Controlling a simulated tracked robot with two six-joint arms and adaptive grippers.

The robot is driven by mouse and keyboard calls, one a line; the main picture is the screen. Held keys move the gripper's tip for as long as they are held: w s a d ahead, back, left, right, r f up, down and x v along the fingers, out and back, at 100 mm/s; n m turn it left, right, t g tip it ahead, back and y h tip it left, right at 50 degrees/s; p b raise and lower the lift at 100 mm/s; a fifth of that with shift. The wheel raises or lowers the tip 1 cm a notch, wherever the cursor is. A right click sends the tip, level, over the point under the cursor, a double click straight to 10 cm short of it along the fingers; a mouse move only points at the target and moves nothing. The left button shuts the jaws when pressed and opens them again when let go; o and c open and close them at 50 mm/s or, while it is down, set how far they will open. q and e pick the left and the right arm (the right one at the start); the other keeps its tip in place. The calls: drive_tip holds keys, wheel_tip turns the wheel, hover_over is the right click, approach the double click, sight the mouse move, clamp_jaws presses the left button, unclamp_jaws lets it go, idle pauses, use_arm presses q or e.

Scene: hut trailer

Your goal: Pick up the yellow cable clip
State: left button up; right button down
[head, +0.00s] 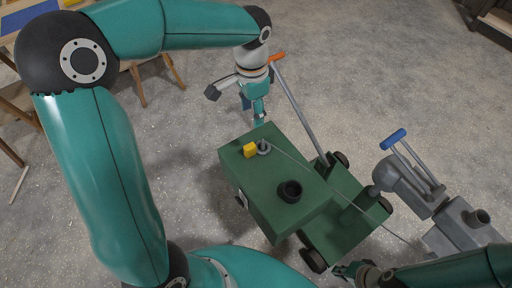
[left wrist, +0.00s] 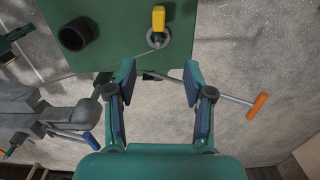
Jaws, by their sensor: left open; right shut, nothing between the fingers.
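The yellow cable clip (head: 250,150) sits on the top of a green box (head: 262,190), close to its far edge, beside a small grey ring with a thin cable. In the left wrist view the clip (left wrist: 158,17) shows at the top edge, just beyond my fingertips. My left gripper (head: 258,112) is just past the box's far edge in the head view. In the left wrist view its fingers (left wrist: 160,75) are spread apart with nothing between them. My right gripper (head: 358,271) is at the bottom of the head view, partly cut off, shut and apart from the clip.
A black round cup-like part (head: 289,191) stands on the box top. A grey rod with an orange handle (head: 277,57) leans near my left gripper. A grey vise-like tool with a blue handle (head: 394,139) stands to the right. A wooden table is at upper left.

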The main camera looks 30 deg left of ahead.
use_arm(q)
drive_tip(key=b, duration=0.2)
approach(254, 144)
drive_tip(key=f, duration=0.5)
drive_tip(key=shift+s+a+f, duration=0.1)
drive_tip(key=shift+a+f, duration=0.15)
drive_tip(key=shift+a, duration=0.05)
drive_tip(key=shift+d+f+b, duration=0.15)
drive_tip(key=shift+f, duration=1.2)
drive_tip(key=shift+d+f+b, duration=0.1)
drive_tip(key=shift+f+b, duration=0.05)
drive_tip(key=shift+f, duration=1.15)
clamp_jaws()
